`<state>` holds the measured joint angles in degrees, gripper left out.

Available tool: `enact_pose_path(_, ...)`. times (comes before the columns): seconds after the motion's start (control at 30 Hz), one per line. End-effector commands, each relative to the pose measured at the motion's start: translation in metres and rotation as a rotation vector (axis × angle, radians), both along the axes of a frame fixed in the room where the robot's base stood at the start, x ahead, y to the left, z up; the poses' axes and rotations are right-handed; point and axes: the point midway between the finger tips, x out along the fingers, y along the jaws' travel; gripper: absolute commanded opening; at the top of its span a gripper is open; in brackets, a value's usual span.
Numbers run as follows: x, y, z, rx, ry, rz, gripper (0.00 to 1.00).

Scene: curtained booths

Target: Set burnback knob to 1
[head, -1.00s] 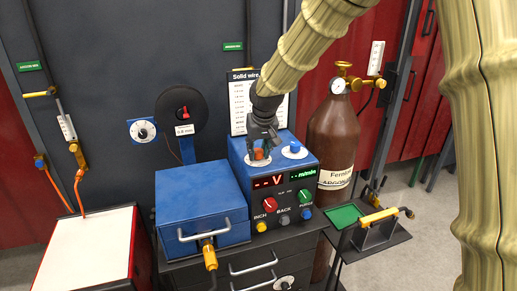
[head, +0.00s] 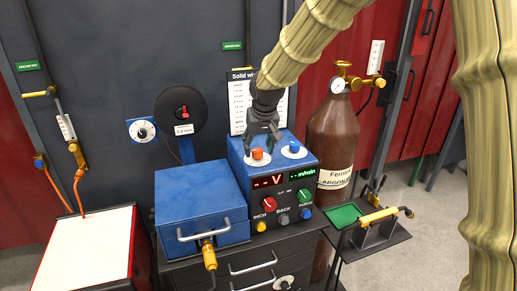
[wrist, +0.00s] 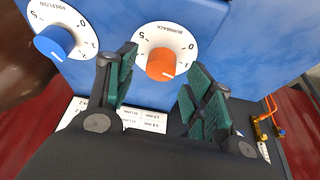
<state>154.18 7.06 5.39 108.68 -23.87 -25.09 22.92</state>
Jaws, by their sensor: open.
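The burnback knob (wrist: 161,66) is orange, on a white dial marked BURNBACK, with a short white line pointing to the lower right. The 1 mark sits to its right, but I cannot tell whether the line is exactly on it. In the head view the knob (head: 258,154) is on top of the blue welder unit (head: 236,150). My gripper (wrist: 158,88) is open, its dark green pads on either side of the knob with clear gaps. In the head view my gripper (head: 261,143) is just above the knob. A finger covers part of the dial edge.
A blue PREFLOW knob (wrist: 54,42) on its own dial is close beside one finger. The welder front has a red knob (head: 270,204) and a green knob (head: 304,196). A brown gas cylinder (head: 333,132) stands to the right, and a printed chart is behind.

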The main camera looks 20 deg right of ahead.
Motion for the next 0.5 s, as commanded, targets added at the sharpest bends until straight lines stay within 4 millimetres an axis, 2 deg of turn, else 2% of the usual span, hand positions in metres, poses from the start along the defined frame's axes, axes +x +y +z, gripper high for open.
enact_pose_path(0.3,-0.021,0.001,0.051,0.000,-0.002,0.000,0.53)
enact_pose_path(0.5,-0.032,0.001,0.077,0.001,-0.002,-0.002,0.53)
